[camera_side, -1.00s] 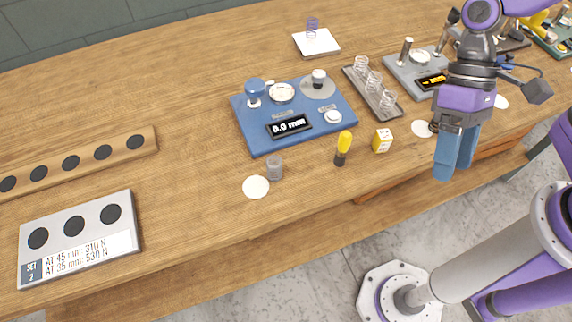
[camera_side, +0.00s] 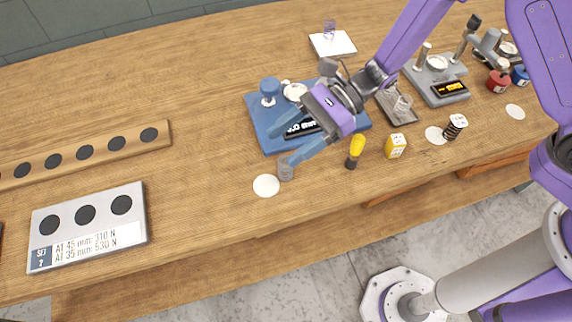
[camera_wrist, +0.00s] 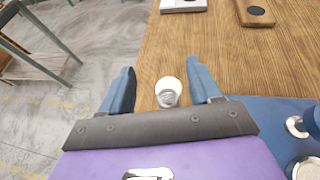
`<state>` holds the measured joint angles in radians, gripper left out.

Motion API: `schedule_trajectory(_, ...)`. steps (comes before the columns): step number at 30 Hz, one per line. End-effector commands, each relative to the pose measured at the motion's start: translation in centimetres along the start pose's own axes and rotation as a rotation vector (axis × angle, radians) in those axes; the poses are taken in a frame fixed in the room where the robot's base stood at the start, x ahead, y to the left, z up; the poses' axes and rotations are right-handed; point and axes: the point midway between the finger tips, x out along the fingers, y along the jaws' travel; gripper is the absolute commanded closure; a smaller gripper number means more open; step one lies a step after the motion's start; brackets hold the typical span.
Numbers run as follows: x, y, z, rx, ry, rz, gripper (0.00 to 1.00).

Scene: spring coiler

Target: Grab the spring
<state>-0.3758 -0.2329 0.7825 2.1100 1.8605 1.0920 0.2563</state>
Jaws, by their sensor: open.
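A small grey spring (camera_side: 286,171) stands near the table's front edge, beside a white disc (camera_side: 265,186). In the wrist view the grey spring (camera_wrist: 168,100) lies between my two blue fingers, lower in the frame than their tips, with the white disc (camera_wrist: 169,83) just beyond it. My gripper (camera_side: 288,147) is open and empty, tilted, its fingers pointing left; one fingertip is close to the spring in the side view. I cannot tell whether they touch. My gripper (camera_wrist: 159,66) also shows in the wrist view with its fingers spread.
A blue gauge board (camera_side: 262,132) lies behind my gripper, partly hidden by it. A yellow-handled tool (camera_side: 356,147), a yellow block (camera_side: 396,146) and a dark striped spring (camera_side: 455,126) stand to the right. A tray (camera_side: 405,119) holds clear springs.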

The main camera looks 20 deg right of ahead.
Motion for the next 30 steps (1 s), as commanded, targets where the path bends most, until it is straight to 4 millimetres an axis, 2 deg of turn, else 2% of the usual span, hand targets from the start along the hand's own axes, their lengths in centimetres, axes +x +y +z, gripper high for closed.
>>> schedule_trajectory(9,1.2,-0.2,-2.9,0.009,-0.002,-0.007,0.37)
schedule_trajectory(17,1.7,-0.1,-4.1,0.007,-0.001,-0.006,0.37)
schedule_trajectory(24,2.9,-0.1,-6.8,0.008,-0.001,-0.005,0.37)
schedule_trajectory(27,4.5,-0.1,-6.5,0.003,-0.002,-0.004,0.37)
schedule_trajectory(30,5.3,-0.1,-6.5,0.004,-0.001,-0.005,0.37)
